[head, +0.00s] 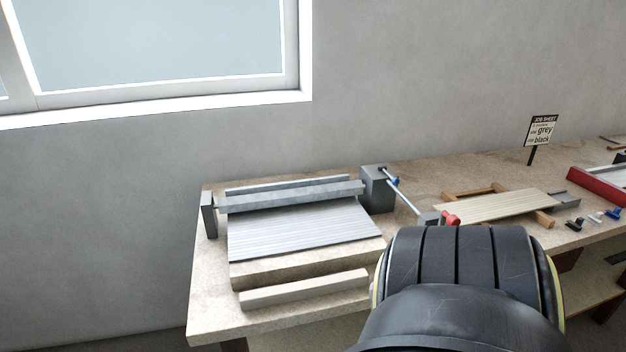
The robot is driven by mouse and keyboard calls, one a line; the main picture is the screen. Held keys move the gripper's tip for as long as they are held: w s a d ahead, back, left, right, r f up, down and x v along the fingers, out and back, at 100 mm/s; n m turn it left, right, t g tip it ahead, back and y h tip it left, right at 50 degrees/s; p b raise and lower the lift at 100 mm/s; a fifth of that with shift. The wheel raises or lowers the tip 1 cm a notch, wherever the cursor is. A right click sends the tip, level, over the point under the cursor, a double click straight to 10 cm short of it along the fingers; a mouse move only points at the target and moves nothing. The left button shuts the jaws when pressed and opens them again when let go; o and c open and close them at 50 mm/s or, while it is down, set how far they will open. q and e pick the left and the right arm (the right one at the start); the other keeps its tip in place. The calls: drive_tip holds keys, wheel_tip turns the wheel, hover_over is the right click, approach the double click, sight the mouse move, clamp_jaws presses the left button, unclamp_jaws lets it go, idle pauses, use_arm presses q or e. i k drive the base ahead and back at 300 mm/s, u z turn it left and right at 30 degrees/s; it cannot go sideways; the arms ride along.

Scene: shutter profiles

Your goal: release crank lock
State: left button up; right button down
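The shutter device stands on the left part of the workbench. A grey roller bar (290,197) spans it, above a slatted light-grey shutter panel (300,230). At its right end is a grey block (376,190), from which a thin crank rod (403,194) runs down to the right. A small blue part (393,181) sits by the rod near the block. A red part (452,219) and a small grey piece (430,217) show at the rod's lower end, partly hidden by my dark arm link. I cannot tell which part is the lock. Neither gripper shows.
A pale slatted panel (490,206) lies on a wooden frame (546,218) to the right. A red tray (598,186) and several small blue, white and black parts are farther right. A job sheet sign (541,131) stands behind. A pale bar (304,288) lies along the front.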

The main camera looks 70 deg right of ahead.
sight(395, 181)
drive_tip(key=u, duration=0.35)
drive_tip(key=k, duration=1.45)
drive_tip(key=z, duration=1.6)
